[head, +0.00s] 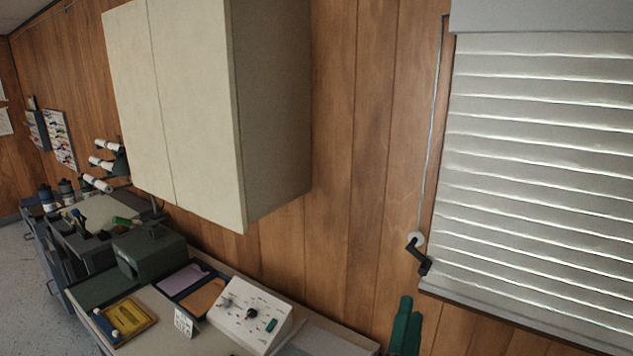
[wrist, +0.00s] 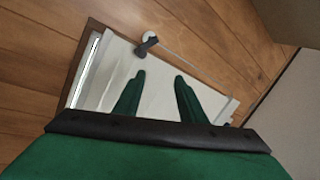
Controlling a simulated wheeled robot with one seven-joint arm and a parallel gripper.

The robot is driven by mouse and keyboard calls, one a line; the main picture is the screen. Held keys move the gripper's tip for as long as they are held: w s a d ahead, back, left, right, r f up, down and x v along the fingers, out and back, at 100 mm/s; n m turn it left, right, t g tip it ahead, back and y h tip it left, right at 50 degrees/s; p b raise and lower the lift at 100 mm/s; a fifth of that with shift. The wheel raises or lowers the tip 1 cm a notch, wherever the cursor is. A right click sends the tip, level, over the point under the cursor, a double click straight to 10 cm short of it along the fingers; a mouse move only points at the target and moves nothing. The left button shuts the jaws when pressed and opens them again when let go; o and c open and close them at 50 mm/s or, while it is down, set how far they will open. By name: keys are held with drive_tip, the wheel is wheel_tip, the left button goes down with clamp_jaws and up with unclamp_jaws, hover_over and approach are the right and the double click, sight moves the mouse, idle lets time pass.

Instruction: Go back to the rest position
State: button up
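My gripper (head: 406,318) shows its green fingers at the bottom of the head view, in front of the wood wall and below the window's lower left corner. In the wrist view my gripper (wrist: 160,83) has its two fingers apart with nothing between them. The gripper is open and empty. The rest of the arm is out of the head view.
A window blind (head: 540,150) with a black crank handle (head: 418,256) is at the right. A cream wall cabinet (head: 190,100) juts out at upper centre. Below it, a bench holds a white control box (head: 250,313) and a dark green machine (head: 148,252).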

drive_tip(key=s+a+f+n+g+y, duration=0.1)
drive_tip(key=s+a+f+n+y, duration=0.3)
drive_tip(key=s+f+n, duration=0.45)
drive_tip(key=s+a+f+n+y, duration=0.4)
drive_tip(key=s+a+f+n, duration=0.15)
drive_tip(key=s+f, duration=0.5)
drive_tip(key=s+a+f+n+g, duration=0.1)
drive_tip(key=s+a+f, duration=0.3)
drive_tip(key=s, duration=0.6)
drive_tip(key=s+a+f+n+g, duration=0.2)
drive_tip(key=s+a+f, duration=0.2)
drive_tip(key=s, duration=0.5)
drive_tip(key=shift+s+a+f+n+g+y, duration=0.3)
drive_tip(key=shift+s+a+f, duration=0.05)
drive_tip(key=shift+a, duration=0.15)
